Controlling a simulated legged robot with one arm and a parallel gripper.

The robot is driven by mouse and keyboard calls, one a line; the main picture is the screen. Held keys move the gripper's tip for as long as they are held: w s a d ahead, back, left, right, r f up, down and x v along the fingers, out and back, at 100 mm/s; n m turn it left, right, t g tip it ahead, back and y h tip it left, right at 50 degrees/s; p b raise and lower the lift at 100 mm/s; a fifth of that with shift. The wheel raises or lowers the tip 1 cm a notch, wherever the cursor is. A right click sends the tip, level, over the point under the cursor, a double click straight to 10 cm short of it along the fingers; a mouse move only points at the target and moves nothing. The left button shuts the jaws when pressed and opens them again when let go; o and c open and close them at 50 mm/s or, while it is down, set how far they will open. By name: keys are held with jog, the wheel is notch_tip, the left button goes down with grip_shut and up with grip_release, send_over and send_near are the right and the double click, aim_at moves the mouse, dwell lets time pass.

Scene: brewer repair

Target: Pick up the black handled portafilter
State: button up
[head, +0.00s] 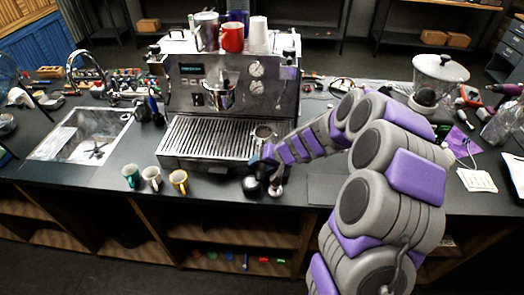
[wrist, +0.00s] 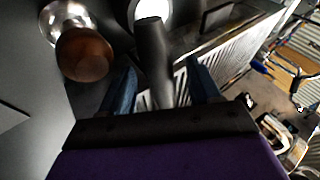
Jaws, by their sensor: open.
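I cannot tell if either finger touches the handle.
The espresso machine (head: 232,85) stands behind, with its slotted drip tray (head: 205,138). A wooden-knobbed tamper (wrist: 84,55) stands left of my fingers in the wrist view. Several mugs (head: 152,178) line the counter's front edge. A sink (head: 80,135) is left, a grinder (head: 436,80) right.

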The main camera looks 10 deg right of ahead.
jog(key=shift+c, duration=0.3)
grip_shut()
dwell(0.4)
